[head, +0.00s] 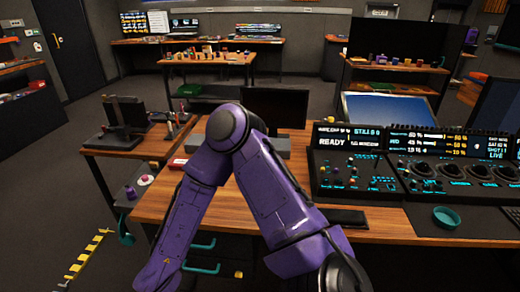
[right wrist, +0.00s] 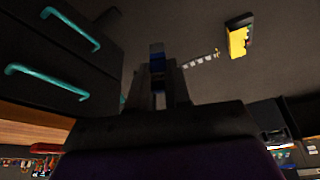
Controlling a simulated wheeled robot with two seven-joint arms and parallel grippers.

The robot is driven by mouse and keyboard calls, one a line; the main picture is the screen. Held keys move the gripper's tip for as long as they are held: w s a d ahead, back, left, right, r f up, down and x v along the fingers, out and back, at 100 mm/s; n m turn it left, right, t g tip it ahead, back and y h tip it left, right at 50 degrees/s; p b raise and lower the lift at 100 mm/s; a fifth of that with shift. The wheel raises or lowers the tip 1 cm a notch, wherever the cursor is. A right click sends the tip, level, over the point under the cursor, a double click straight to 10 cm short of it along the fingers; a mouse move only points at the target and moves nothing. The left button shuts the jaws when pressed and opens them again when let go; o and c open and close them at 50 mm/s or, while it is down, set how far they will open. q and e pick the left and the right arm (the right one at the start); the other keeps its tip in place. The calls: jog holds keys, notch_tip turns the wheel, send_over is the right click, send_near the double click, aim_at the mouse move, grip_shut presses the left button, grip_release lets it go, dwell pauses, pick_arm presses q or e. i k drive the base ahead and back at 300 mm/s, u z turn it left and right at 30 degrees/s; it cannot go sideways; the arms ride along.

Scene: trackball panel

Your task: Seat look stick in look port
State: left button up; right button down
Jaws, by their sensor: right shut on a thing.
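In the right wrist view my right gripper (right wrist: 158,85) is shut on a small dark blue stick (right wrist: 157,62). The stick stands up between the fingertips, and most of it is hidden by the fingers and shadow. I cannot tell for sure that it is the look stick. The gripper is beside the desk's dark drawers, over the floor. The control panel (head: 350,172) stands on the desk in the head view, with several small knobs and lights. I cannot make out the look port on it. My left gripper is not in view.
The wooden desk (head: 400,222) carries the panel, a teal bowl (head: 446,216) and a dark flat pad (head: 345,217). Teal drawer handles (right wrist: 55,85) stick out near the right gripper. A side table (head: 130,139) stands at left. Open floor lies left of the desk.

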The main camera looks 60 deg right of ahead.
aim_at(389, 191)
jog(key=u, duration=0.5)
jog(key=k, duration=1.5)
jog(key=z, duration=0.3)
